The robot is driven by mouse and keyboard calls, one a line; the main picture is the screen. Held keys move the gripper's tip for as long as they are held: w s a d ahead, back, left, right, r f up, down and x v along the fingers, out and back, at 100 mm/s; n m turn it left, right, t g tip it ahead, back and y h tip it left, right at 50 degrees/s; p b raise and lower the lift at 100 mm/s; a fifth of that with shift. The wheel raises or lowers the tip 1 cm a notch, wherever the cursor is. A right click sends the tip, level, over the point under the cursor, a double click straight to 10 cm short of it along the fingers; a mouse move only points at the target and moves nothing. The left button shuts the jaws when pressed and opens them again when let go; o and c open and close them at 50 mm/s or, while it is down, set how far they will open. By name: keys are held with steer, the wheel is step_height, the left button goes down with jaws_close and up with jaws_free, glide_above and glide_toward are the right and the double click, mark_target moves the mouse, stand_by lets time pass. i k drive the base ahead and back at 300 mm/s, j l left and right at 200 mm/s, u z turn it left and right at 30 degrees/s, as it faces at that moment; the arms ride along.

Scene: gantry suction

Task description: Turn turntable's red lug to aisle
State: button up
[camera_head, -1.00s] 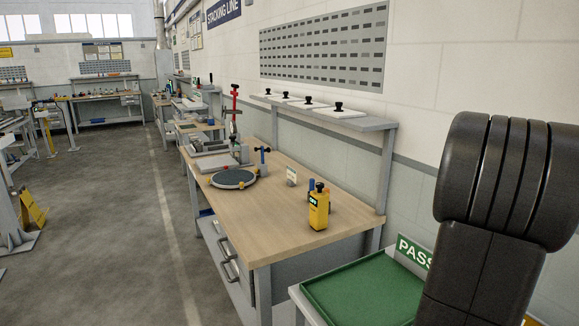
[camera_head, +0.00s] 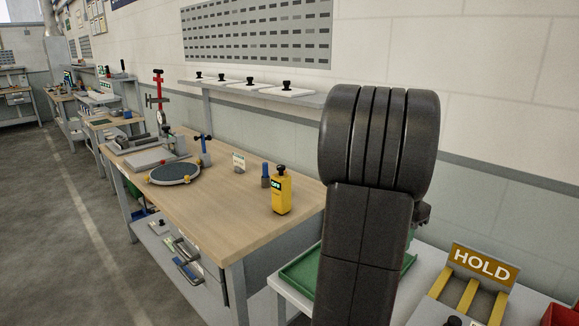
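The turntable (camera_head: 173,173) is a round dark disc with a light rim, lying on the wooden bench top (camera_head: 215,207) near its aisle-side edge. Small yellow knobs show at its rim on the left and right. The aisle floor is to the left of the bench. My black arm link stands upright in the right foreground, well apart from the turntable. A small dark part juts out behind it; I cannot tell what it is. My gripper's fingers do not show.
A yellow handheld device (camera_head: 281,192) and a blue-topped item (camera_head: 265,175) stand on the bench. A blue post (camera_head: 205,152) and a red upright clamp (camera_head: 159,90) stand behind the turntable. A green tray (camera_head: 300,271) and HOLD rack (camera_head: 483,265) are at right. The aisle floor (camera_head: 60,240) is clear.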

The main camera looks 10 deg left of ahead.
mark_target(172, 172)
steer(key=j, duration=0.45)
steer(key=i+j+u, duration=0.1)
steer(key=j, duration=0.35)
steer(key=i+j, duration=0.1)
steer(key=j, duration=0.35)
steer(key=i+j, duration=0.1)
steer(key=j, duration=0.35)
steer(key=i+j+u, duration=0.1)
steer(key=j, duration=0.3)
steer(key=i+j, duration=0.1)
steer(key=j, duration=0.35)
steer(key=i+j+u, duration=0.3)
steer(key=i+j, duration=1.05)
steer(key=i+l, duration=0.1)
steer(key=i, duration=0.6)
steer(key=l+u, duration=0.05)
